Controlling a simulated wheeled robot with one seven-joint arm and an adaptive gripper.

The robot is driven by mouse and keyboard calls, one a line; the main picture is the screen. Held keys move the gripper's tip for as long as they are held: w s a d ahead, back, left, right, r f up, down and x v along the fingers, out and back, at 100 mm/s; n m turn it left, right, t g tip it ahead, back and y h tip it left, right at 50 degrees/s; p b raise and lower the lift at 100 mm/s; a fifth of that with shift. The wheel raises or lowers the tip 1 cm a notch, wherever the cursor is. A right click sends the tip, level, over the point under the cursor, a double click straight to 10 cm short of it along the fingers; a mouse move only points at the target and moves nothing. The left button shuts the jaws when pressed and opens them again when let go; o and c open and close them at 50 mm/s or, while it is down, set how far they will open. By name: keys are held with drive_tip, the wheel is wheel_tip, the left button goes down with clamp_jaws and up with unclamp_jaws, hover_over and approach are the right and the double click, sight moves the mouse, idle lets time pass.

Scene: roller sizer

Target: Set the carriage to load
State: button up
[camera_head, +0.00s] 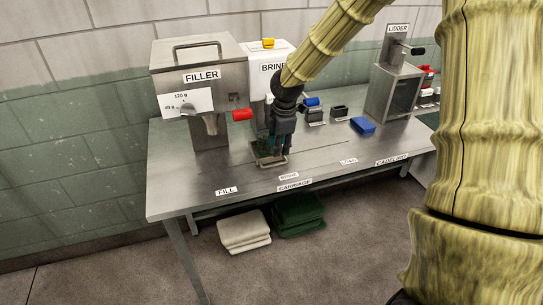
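The carriage (271,162) is a small metal tray or frame on the steel table. It stands in front of the BRINE unit and in line with the label that seems to read BRINE (289,176). Something dark and greenish, perhaps a jar, shows on it but is mostly hidden. My gripper (273,143) points down right over the carriage. Its fingers blend with what is there, so I cannot tell whether they touch or hold anything. The FILL label (227,191) is to the left. Another position label (348,161) to the right is too small to read surely.
The FILLER (203,95), with a red handle (242,114), stands at the back left. The BRINE unit (270,67) is beside it. The LIDDER (396,88) is at the back right. A blue block (362,125) and dark blocks lie between. The table front (190,180) is clear.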

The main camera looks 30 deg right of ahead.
sight(276, 164)
drive_tip(key=shift+w+d+f+p, duration=0.15)
drive_tip(key=shift+w+f+p, duration=0.3)
drive_tip(key=shift+f, duration=1.1)
drive_tip(key=shift+w+d+f+p, duration=0.15)
drive_tip(key=shift+w+f+p, duration=0.25)
drive_tip(key=shift+f, duration=1.1)
drive_tip(key=shift+w+d+f+p, duration=0.2)
drive_tip(key=shift+w+f, duration=0.4)
drive_tip(key=shift+f, duration=0.95)
clamp_jaws()
